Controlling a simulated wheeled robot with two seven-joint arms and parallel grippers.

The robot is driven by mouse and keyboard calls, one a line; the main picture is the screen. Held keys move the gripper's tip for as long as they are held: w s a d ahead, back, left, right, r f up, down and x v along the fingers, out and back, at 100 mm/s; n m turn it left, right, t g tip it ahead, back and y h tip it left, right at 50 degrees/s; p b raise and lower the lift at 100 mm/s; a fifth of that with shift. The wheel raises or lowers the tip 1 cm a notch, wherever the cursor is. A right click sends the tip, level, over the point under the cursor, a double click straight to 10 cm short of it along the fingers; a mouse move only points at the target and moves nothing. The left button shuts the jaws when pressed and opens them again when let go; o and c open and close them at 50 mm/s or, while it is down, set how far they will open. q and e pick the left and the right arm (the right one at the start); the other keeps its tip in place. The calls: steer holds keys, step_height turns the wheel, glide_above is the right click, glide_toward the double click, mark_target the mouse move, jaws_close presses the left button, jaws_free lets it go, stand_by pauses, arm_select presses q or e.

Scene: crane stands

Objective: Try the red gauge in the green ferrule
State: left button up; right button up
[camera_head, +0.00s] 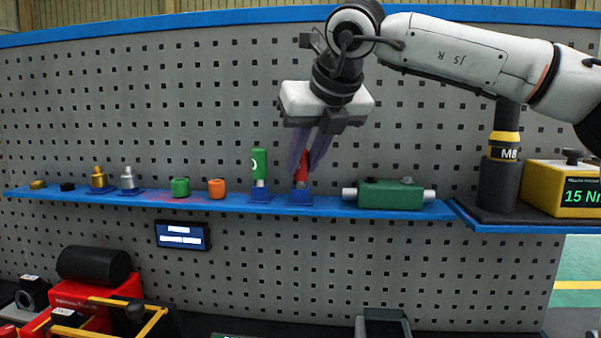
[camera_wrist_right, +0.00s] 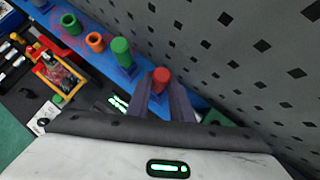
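The red gauge (camera_head: 302,166) stands upright in a blue stand (camera_head: 300,199) on the blue shelf. It also shows in the wrist view (camera_wrist_right: 161,76). My right gripper (camera_head: 304,167) is above it, pointing down, with its two fingers on either side of the red handle. The fingers look apart; contact with the gauge cannot be made out. The green ferrule (camera_head: 180,188), a short hollow ring, sits on the shelf to the left, and in the wrist view (camera_wrist_right: 70,24) at upper left. My left gripper is not in view.
A green gauge (camera_head: 260,166) stands close left of the red one. An orange ferrule (camera_head: 216,189) sits right of the green ferrule. A green block with metal ends (camera_head: 390,195) lies to the right. Gold (camera_head: 99,179) and silver (camera_head: 129,179) pieces stand farther left.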

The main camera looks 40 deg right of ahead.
steer(key=shift+r+p, duration=2.25)
steer(key=shift+r, duration=0.5)
jaws_close()
